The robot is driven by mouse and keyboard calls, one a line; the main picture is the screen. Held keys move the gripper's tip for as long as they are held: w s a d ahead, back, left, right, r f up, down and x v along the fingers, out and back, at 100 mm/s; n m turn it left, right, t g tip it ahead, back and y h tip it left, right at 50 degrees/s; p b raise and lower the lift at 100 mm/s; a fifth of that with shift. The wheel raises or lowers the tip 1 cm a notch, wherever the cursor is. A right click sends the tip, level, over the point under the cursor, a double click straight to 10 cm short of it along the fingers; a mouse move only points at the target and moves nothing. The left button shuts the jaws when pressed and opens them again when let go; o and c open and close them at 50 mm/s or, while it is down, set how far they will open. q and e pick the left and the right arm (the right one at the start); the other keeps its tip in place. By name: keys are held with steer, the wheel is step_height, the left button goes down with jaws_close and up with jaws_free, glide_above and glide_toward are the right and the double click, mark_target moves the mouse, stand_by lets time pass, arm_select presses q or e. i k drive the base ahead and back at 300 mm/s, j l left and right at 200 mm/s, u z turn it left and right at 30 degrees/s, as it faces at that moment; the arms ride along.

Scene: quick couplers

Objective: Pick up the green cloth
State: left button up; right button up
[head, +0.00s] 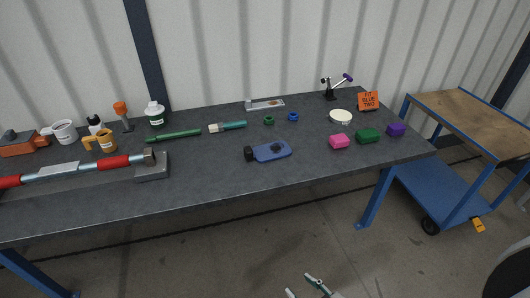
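The green cloth (368,135) looks like a small folded block. It lies on the right part of the dark table, between a pink block (339,141) and a purple block (396,130). My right gripper (302,284) shows at the bottom edge of the head view, above the floor in front of the table. Its two fingers are apart with nothing visible between them, and it is well away from the cloth. My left gripper is not in view.
The dark table (225,180) has a clear front strip. A blue device (271,151), a white round item (340,117) and an orange sign (368,100) stand near the cloths. Mugs, bottles and tools crowd the left. A blue cart (480,118) stands at the right.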

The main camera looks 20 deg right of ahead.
mark_target(363, 137)
steer(key=z, duration=1.35)
